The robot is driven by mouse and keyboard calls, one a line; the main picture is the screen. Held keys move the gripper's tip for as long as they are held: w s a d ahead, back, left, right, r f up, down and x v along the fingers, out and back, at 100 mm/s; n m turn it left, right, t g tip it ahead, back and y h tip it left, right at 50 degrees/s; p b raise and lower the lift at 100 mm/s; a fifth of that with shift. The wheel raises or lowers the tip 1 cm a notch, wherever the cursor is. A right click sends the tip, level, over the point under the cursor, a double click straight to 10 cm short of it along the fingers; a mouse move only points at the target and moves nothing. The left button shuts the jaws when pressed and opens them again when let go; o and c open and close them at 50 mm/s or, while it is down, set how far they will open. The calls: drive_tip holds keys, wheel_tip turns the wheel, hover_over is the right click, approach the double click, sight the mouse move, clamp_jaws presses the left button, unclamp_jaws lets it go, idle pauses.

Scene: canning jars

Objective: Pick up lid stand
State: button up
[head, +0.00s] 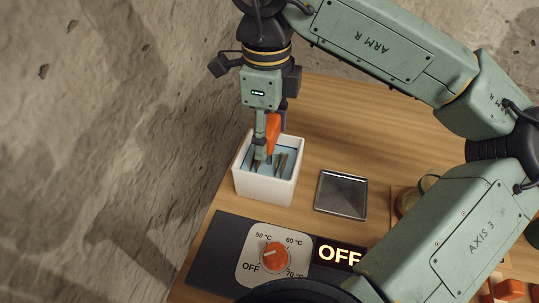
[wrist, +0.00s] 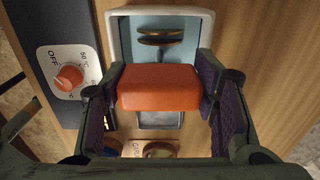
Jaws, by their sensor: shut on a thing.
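The lid stand has an orange block handle (head: 273,133), which also shows large in the middle of the wrist view (wrist: 158,88). My gripper (head: 266,142) points down over the white bath. In the wrist view its two purple-padded fingers (wrist: 160,92) are shut on the handle from both sides. Several thin dark lids (head: 281,162) stand on edge below the handle, inside the bath; two show in the wrist view (wrist: 160,35). The white bath (head: 264,189) holds pale blue water. The stand's base is hidden, so I cannot tell whether it touches the bottom.
A grey metal tray (head: 342,195) lies right of the bath. In front is a dark panel (head: 212,247) with an orange dial (head: 274,256) and a display reading OFF (head: 339,255). Orange blocks (head: 509,290) are at lower right. The wooden table (head: 345,130) is clear behind the tray.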

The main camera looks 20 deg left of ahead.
drive_tip(key=c, duration=0.6)
drive_tip(key=shift+r, duration=0.15)
